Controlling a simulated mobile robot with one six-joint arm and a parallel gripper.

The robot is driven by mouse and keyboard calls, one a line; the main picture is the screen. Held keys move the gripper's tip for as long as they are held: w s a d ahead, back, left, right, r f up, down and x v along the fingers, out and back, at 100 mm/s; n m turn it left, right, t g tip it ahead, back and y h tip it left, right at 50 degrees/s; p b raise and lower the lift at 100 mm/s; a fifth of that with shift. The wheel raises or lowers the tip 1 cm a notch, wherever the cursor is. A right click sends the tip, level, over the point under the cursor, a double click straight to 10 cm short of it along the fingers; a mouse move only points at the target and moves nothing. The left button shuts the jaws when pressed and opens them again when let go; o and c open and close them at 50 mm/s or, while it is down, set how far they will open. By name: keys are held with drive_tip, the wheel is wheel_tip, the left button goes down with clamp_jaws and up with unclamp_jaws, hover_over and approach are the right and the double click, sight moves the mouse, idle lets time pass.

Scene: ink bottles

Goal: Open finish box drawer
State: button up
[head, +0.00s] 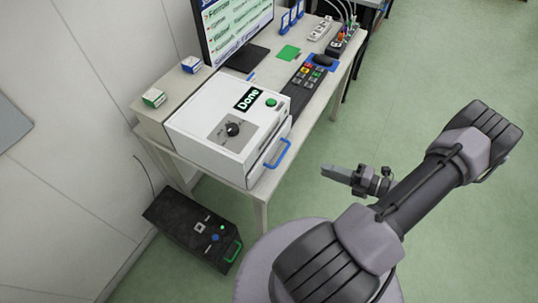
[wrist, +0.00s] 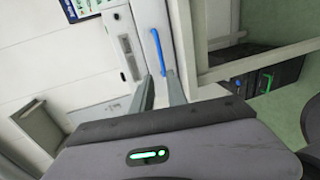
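The finish box (head: 215,125) is a white box on the desk, with a black "Done" label, a green button and a dark dial on top. Its drawer front (head: 268,160) faces right and carries a blue bar handle (head: 277,155). The drawer looks closed or nearly so. In the wrist view, the blue handle (wrist: 158,50) stands upright just beyond the fingertips. My gripper (head: 330,171) is in the air to the right of the handle, apart from it. In the wrist view, the fingers of my gripper (wrist: 160,78) are parted with nothing between them.
The desk (head: 300,115) also holds a monitor (head: 235,30), a black keypad (head: 305,80) and small boxes (head: 154,98). A black case (head: 195,225) with a green handle stands on the floor below. Open green floor (head: 440,70) lies to the right.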

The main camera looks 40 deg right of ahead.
sight(282, 154)
drive_tip(key=b+x, duration=0.3)
drive_tip(key=x, duration=1.4)
drive_tip(key=shift+w+b, duration=0.2)
drive_tip(key=shift+b, duration=0.15)
clamp_jaws()
idle(0.3)
